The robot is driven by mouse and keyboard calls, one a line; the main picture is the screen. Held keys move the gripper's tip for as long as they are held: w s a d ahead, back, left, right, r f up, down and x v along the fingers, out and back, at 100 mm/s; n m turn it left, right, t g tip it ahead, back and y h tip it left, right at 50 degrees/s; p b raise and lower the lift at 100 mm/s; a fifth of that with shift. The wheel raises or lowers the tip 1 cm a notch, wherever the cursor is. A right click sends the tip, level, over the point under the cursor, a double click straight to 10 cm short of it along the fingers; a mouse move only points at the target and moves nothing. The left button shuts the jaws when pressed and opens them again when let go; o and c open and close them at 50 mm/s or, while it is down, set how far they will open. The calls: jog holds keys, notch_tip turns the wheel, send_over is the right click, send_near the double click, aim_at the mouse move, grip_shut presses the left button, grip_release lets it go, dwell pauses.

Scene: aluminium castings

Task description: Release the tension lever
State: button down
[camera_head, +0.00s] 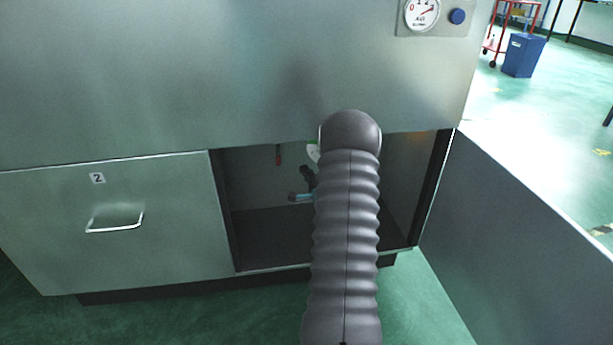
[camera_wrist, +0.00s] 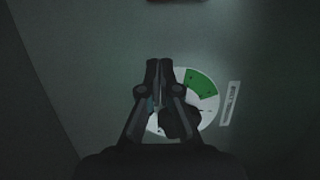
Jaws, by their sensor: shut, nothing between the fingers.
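In the wrist view, a round white dial plate (camera_wrist: 209,104) with a green sector (camera_wrist: 203,82) is on the grey back wall. A dark lever or knob (camera_wrist: 182,123) sits over its lower part, partly hidden by my gripper. My gripper (camera_wrist: 158,66) is shut and empty, its fingertips over the left side of the plate. I cannot tell whether it touches the lever. In the head view, my arm covers most of this place. A bit of the white and green plate (camera_head: 313,151) shows beside the arm, with a dark and teal part (camera_head: 301,197) below it, not clearly identifiable.
The open compartment (camera_head: 265,235) has walls close on both sides. The open door (camera_head: 530,225) stands at the right. A closed panel with a handle (camera_head: 115,223) is at the left. A gauge (camera_head: 422,14) is above.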

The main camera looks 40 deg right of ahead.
aim_at(278, 153)
jog(key=x, duration=0.5)
jog(key=shift+w+a, duration=1.35)
jog(key=shift+a, duration=0.2)
jog(key=shift+d+f, duration=0.1)
